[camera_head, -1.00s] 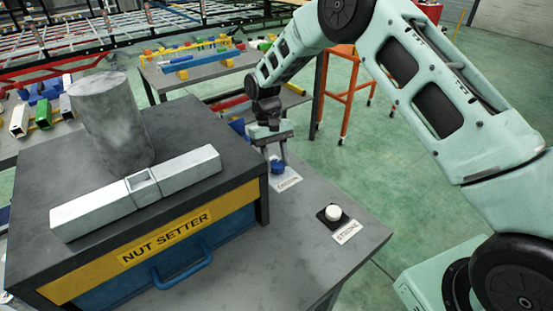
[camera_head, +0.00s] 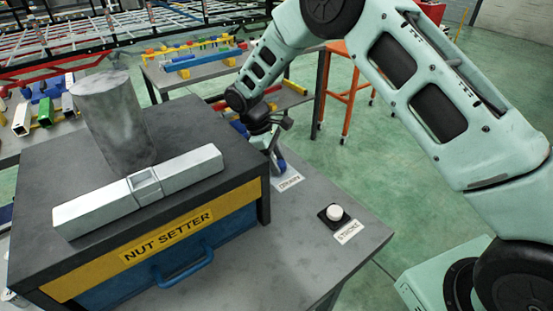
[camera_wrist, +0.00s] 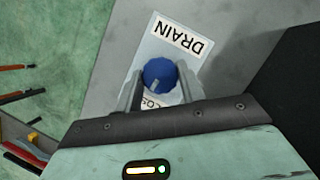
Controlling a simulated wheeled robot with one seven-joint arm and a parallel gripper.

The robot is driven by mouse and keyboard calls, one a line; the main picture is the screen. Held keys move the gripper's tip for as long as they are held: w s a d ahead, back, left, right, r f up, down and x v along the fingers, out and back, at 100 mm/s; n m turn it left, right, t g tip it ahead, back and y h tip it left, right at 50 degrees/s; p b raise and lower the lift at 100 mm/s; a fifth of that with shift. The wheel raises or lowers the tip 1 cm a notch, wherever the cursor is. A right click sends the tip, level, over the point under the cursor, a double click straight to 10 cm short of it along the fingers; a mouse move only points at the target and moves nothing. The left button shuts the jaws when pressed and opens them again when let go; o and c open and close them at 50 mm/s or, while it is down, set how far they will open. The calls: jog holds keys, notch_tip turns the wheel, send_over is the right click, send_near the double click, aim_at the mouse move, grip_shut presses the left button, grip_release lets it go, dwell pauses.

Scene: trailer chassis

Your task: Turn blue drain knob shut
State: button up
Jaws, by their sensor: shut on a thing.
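The blue drain knob (camera_wrist: 160,74) sits on a pale plate (camera_wrist: 152,48) marked DRAIN in the wrist view. My gripper (camera_wrist: 160,88) has one finger on each side of the knob and is shut on it. A light pointer line shows on the knob's face, towards its lower part in the picture. The lettering beside the knob on the plate is partly hidden by my gripper. In the head view, my gripper (camera_head: 272,158) is tilted down at the table beside the nut setter, and mostly hides the knob; the DRAIN label (camera_head: 289,183) shows next to it.
The nut setter box (camera_head: 170,245) stands just left of my gripper, with a grey cylinder (camera_head: 113,120) and a light bar (camera_head: 140,190) on top. A white STROKE button (camera_head: 334,212) is on the table to the right. Green floor lies open beyond the table's right edge.

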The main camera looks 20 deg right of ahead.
jog(key=shift+n+t, duration=0.3)
jog(key=shift+n, duration=0.3)
jog(key=o, duration=1)
jog(key=shift+r, duration=0.1)
jog(key=b+v, duration=0.2)
jog(key=v, duration=1.5)
jog(key=shift+a+b, duration=0.25)
jog(key=shift+b, duration=0.05)
